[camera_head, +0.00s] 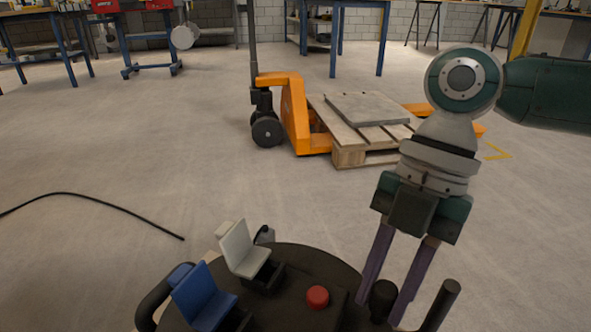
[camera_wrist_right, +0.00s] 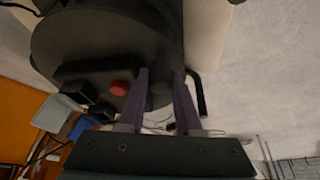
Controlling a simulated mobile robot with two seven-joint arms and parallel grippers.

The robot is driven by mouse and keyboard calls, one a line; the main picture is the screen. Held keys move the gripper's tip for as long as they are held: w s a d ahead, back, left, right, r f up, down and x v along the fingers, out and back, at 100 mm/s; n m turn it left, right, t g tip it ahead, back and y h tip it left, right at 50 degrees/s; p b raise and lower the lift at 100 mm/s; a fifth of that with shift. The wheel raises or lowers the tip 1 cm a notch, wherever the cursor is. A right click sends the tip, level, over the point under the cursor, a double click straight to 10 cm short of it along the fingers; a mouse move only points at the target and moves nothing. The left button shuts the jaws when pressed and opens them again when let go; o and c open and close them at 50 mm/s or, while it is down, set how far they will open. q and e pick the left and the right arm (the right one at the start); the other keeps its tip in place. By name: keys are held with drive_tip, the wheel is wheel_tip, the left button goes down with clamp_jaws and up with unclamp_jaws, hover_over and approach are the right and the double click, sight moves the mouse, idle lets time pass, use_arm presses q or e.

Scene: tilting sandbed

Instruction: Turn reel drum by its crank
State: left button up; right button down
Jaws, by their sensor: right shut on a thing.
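The reel drum (camera_head: 290,258) is a dark round body at the bottom of the head view, cut off by the lower edge. It also shows in the wrist view (camera_wrist_right: 85,40). Its face carries a red button (camera_head: 317,297), a raised white socket lid (camera_head: 242,248) and a raised blue one (camera_head: 203,297). A black crank knob (camera_head: 384,290) stands on the face. My right gripper (camera_head: 384,308) comes from above with its purple fingers on either side of the knob, shut on it. In the wrist view the knob (camera_wrist_right: 160,90) lies between the fingers. My left gripper is out of view.
A black upright rod (camera_head: 440,302) stands close to the right of the gripper. A black tube (camera_head: 150,302) curves at the drum's left. A black cable (camera_head: 95,198) lies on the floor. An orange pallet truck (camera_head: 295,115) with a wooden pallet (camera_head: 348,157) stands behind.

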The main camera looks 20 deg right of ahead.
idle(0.3)
drive_tip(key=c, duration=0.8)
unclamp_jaws()
drive_tip(key=shift+o, duration=1)
